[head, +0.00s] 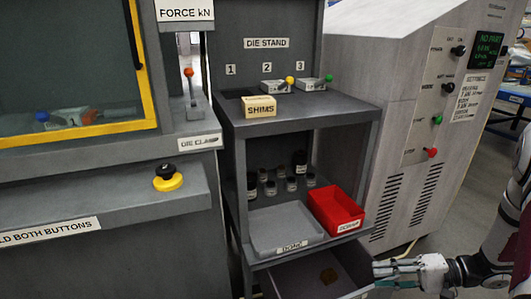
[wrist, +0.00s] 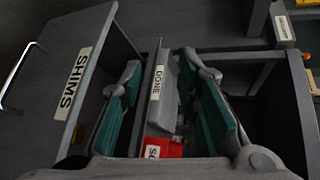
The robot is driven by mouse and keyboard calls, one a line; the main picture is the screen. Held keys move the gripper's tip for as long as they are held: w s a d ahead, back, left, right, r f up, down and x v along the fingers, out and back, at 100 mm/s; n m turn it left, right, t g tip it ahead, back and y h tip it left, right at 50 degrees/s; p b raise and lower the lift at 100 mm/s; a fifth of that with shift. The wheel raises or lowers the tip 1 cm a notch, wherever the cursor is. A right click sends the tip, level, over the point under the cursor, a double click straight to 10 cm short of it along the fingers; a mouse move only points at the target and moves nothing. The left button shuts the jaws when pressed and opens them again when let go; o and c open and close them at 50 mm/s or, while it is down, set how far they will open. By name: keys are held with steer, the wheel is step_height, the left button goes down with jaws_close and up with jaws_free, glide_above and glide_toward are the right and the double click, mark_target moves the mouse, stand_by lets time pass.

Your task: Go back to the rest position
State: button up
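My gripper (head: 381,275) is at the lower right of the head view, at the right side of an open, low grey drawer (head: 345,292). In the wrist view my gripper (wrist: 162,75) has its two green-padded fingers wide apart with nothing held between them. A small brown object (head: 328,276) lies in the drawer and is apart from the gripper. The rest position itself is not marked in any view.
A grey DONE tray (head: 285,232) and a red SCRAP bin (head: 336,209) sit on the shelf above the drawer. Dark-capped vials (head: 291,184) stand behind them. A grey panel labelled SHIMS (wrist: 85,65) is close left of the fingers. A grey cabinet (head: 400,190) stands at right.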

steer(key=s+a+r+n+g+h, duration=0.25)
steer(key=s+a+r, duration=0.3)
steer(key=r, duration=0.45)
steer(key=s+a+r+n+g+h, duration=0.2)
steer(key=s+a+r+g+h, duration=0.15)
steer(key=a+r, duration=0.5)
steer(key=s+d+r+t+h, duration=0.1)
steer(key=s+r+h, duration=0.3)
steer(key=s, duration=0.6)
steer(key=s+d+r+t+h, duration=0.1)
steer(key=s+r+t+h, duration=0.2)
steer(key=s, duration=0.6)
step_height(320, 180, up, 34)
steer(key=t+h+p, duration=0.1)
steer(key=t+p, duration=0.1)
steer(key=p, duration=3)
steer(key=shift+d+t+p, duration=0.15)
steer(key=shift+t+p, duration=0.15)
